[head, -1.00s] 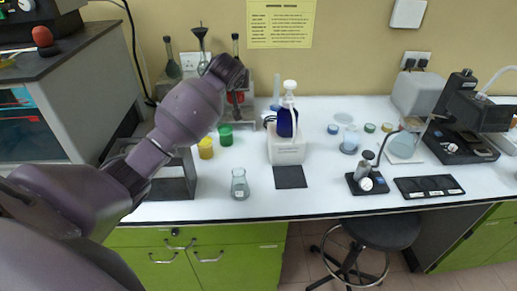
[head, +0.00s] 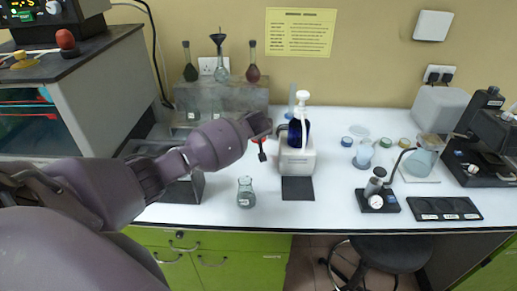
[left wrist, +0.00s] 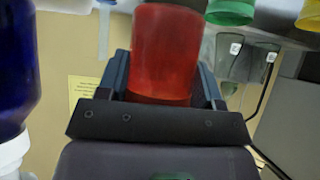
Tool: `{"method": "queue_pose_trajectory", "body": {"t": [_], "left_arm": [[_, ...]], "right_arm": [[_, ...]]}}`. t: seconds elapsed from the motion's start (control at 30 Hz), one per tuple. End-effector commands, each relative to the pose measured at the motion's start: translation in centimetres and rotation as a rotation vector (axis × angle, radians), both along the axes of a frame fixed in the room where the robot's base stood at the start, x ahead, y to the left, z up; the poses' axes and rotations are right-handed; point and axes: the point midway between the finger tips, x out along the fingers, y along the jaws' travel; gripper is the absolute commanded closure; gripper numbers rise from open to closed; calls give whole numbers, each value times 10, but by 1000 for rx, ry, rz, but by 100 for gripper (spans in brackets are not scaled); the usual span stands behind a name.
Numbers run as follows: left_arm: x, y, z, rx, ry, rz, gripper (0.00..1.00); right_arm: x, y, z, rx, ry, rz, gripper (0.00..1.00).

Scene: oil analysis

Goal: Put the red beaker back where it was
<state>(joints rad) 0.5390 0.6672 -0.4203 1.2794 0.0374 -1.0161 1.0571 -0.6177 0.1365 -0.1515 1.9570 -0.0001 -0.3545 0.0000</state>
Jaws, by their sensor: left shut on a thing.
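My left gripper (head: 262,146) is shut on the red beaker (left wrist: 165,52). In the left wrist view, which is upside down, the beaker sits between the two dark fingers. In the head view the gripper is above the bench, left of the white stand with the blue bottle, and only a small bit of red shows at its tip; the beaker is mostly hidden. The green beaker (left wrist: 230,10) and the yellow beaker (left wrist: 310,14) show at the edge of the left wrist view. My right gripper is not in view.
The blue bottle (head: 298,130) with a white pump is close to the gripper's right. A glass flask (head: 246,193) stands near the bench's front. A grey shelf with several flasks (head: 221,70) is behind the arm. A dark mat (head: 297,188) lies in front of the white stand.

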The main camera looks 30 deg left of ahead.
Motion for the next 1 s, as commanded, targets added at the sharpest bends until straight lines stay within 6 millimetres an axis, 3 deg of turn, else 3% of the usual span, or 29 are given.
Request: {"method": "queue_pose_trajectory", "body": {"t": [0.1,0.3,0.73,1.0], "left_arm": [[0,0,-26,1,4,0,63],[0,0,-53,0,1,-1,63],[0,0,-92,1,2,0,63],[0,0,-95,0,0,0,63]], "right_arm": [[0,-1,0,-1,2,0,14],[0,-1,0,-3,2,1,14],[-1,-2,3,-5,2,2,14],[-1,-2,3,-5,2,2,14]]}}
